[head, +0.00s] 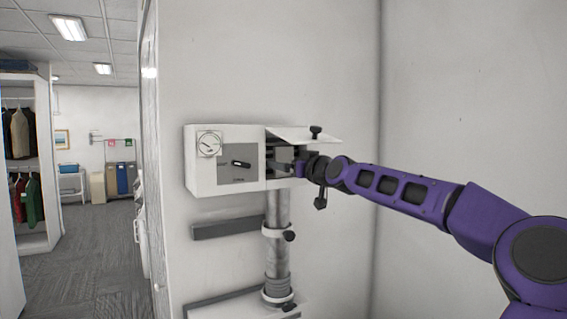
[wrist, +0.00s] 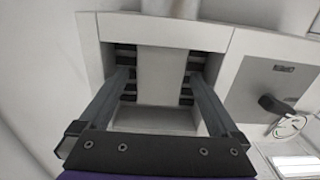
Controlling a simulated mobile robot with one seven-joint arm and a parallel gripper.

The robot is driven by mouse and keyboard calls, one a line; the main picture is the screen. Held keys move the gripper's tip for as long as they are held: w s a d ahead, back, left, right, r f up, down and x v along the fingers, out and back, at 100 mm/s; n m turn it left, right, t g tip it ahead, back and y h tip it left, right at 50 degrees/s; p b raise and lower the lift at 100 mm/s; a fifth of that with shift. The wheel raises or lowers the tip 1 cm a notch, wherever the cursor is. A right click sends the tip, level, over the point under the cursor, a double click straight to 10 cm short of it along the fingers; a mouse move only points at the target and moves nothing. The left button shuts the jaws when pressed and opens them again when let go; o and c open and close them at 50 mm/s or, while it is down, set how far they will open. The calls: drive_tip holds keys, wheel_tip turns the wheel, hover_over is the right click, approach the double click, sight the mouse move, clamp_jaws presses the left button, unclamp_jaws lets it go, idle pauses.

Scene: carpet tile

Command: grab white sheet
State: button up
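The white sheet (wrist: 163,72) is a flat pale panel inside the open right-hand bay of a white wall box. In the wrist view it lies between dark slotted strips on both sides. A pale patch in the bay, probably the sheet, shows in the head view (head: 284,155). My gripper (wrist: 161,84) is open, its two long fingers reaching into the bay, one on each side of the sheet. A gap seems to show between each finger and the sheet. In the head view the arm partly hides my gripper and the bay.
The white box (head: 197,172) has a dial (head: 209,144) and a grey panel with a black handle (head: 241,164). A raised flap (head: 303,135) hangs over the bay. A metal pipe (head: 278,212) runs below. A bare wall stands right; open floor (head: 95,270) lies left.

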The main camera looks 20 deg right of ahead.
drive_tip(key=c, duration=1.1)
drive_tip(key=shift+r, duration=0.1)
